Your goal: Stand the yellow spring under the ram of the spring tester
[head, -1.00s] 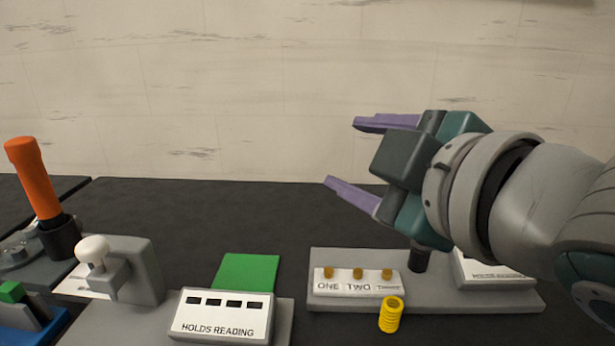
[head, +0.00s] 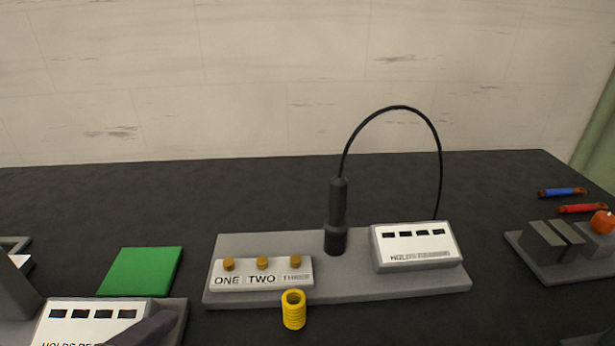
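The yellow spring (head: 293,310) stands upright on the black table, just in front of the grey plate with the ONE, TWO and a third, blurred label. No gripper touches it. At the lower left, a grey unit with a white readout box (head: 85,325) is cut off by the frame. A dark grey block (head: 12,300) shows at the left edge. I cannot make out the tester's ram here. One dark purple finger, which looks like my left gripper (head: 150,328), crosses the front of that readout box; the rest is hidden below the frame. My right gripper is out of view.
The grey plate (head: 350,287) carries a black probe (head: 337,215), its looped cable and a second readout box (head: 415,247). A green pad (head: 142,271) lies to the left. A grey block fixture (head: 545,255) and blue and red tools (head: 562,192) are at the right.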

